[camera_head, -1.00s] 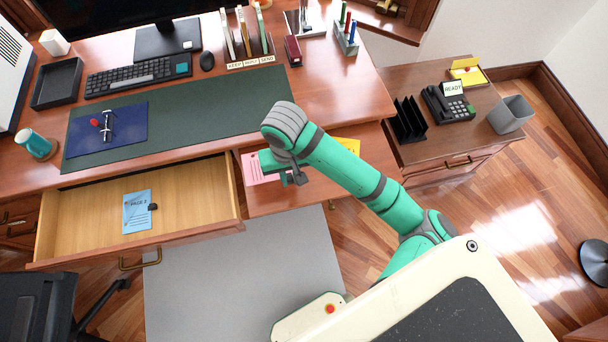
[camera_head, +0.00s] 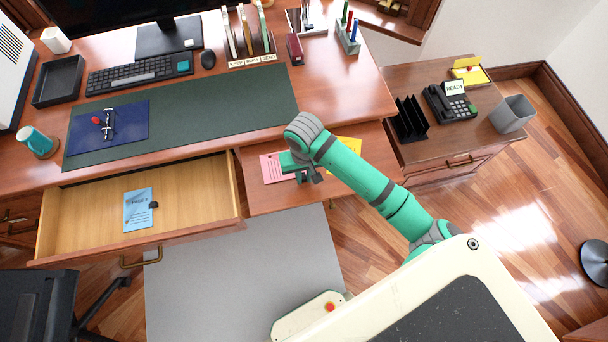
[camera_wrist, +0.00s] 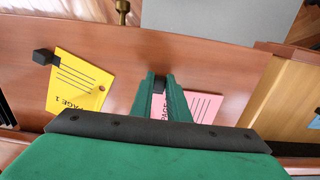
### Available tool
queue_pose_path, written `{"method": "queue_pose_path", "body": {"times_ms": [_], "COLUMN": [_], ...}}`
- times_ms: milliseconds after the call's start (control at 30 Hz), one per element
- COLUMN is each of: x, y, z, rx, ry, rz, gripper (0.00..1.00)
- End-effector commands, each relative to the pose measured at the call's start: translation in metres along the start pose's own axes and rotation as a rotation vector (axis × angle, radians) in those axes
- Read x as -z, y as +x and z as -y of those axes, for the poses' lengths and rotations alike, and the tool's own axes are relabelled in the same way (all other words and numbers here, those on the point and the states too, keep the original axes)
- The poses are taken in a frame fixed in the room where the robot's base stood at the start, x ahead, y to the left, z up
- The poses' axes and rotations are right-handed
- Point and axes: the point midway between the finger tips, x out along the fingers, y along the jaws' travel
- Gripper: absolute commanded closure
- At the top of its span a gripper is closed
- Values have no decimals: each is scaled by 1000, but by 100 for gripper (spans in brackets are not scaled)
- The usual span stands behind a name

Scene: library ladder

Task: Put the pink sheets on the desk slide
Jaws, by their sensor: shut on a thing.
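The pink sheets (camera_head: 270,169) are over the left part of the desk slide (camera_head: 262,202), the wooden board pulled out at the desk's front. I cannot tell whether they touch it. In the wrist view the pink sheets (camera_wrist: 206,104) lie beyond my gripper's fingers, partly hidden by them. My gripper (camera_wrist: 160,82) is shut on the small black clip (camera_wrist: 159,86) at their edge. In the head view my gripper (camera_head: 306,176) is partly hidden by my wrist. Yellow sheets (camera_wrist: 78,82) with a black clip lie on the slide to the right in the head view (camera_head: 349,145).
An open drawer (camera_head: 75,205) left of the slide holds blue sheets (camera_head: 138,208) with a black clip. A side cabinet (camera_head: 430,150) with a phone (camera_head: 447,103) stands at the right. The slide's front strip is bare.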

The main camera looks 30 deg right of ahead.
Motion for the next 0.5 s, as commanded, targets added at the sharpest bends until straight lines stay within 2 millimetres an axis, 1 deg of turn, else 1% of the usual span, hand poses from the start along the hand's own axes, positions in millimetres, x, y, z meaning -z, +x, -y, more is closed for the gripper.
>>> {"method": "queue_pose_path", "body": {"times_ms": [200, 233, 267, 300, 500], "x": [0, 0, 0, 0, 0], "y": [3, 4, 3, 3, 3], "z": [0, 0, 0, 0, 0], "rx": [1, 1, 0, 0, 0], "ry": [0, 0, 0, 0, 0], "rz": [0, 0, 0, 0, 0], "gripper": [100, 83, 76, 66, 66]}}
